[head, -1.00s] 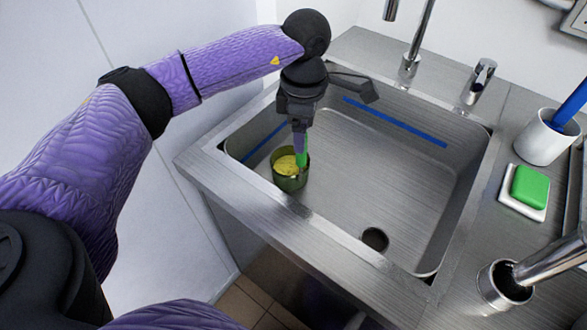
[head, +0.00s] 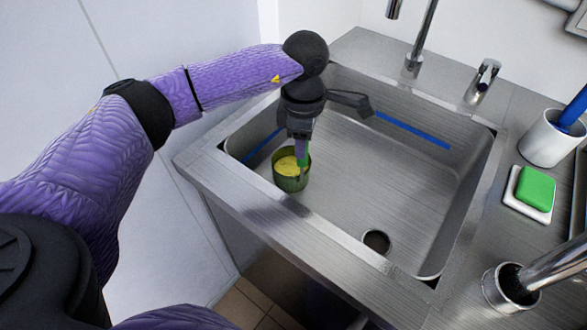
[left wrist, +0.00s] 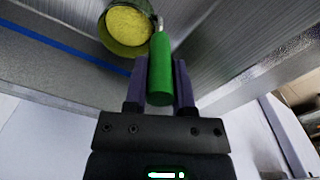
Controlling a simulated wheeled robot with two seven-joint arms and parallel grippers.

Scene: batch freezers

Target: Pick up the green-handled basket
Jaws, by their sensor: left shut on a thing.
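The basket (head: 290,183) is a small round container with yellow contents, inside the sink near its left front corner. In the left wrist view the basket (left wrist: 128,24) is at the top, with its green handle (left wrist: 160,70) reaching down between the fingers. My left gripper (head: 301,150) points down over the basket and is shut on the green handle, which mostly hides behind the fingers in the head view. The left gripper (left wrist: 158,75) has one dark finger on each side of the handle. I cannot tell whether the basket touches the sink floor. My right gripper is not in view.
The steel sink (head: 345,215) has raised rims around the basket, with a drain (head: 376,242) to the right. A tap (head: 415,60) stands behind. A green sponge (head: 535,188) and a white cup (head: 550,138) sit on the right counter. The sink's middle is free.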

